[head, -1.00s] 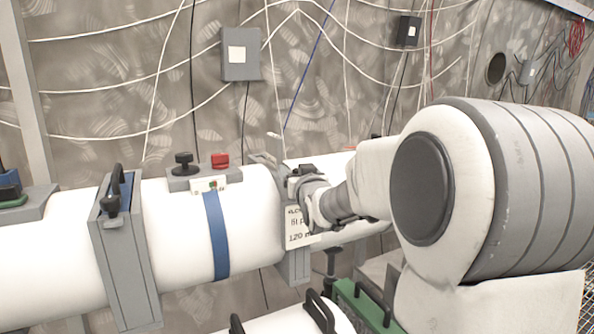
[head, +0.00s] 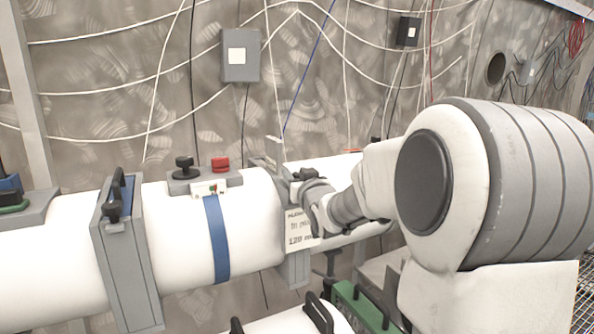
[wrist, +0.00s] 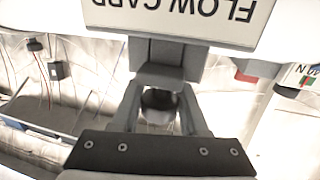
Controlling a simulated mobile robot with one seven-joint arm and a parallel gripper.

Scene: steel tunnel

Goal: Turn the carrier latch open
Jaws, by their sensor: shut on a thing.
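In the wrist view my gripper (wrist: 160,108) has its two fingers around a dark round part, which I take to be the carrier latch (wrist: 158,98). Part of the latch is hidden by the fingers. A grey bracket (wrist: 165,52) and a white plate (wrist: 180,15) with upside-down lettering "FLOW CARR" lie just beyond it. In the head view my gripper (head: 300,183) is at the grey collar of the white pipe, above a white label (head: 298,228). My wrist hides much of the latch there, so its exact angle cannot be told.
The white pipe (head: 255,235) runs across the front, with a blue band (head: 217,240), a grey clamp (head: 125,255) and a red knob (head: 220,163) on it. A green part with black handles (head: 362,308) lies below. Cables and a grey box (head: 240,55) are on the wall behind.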

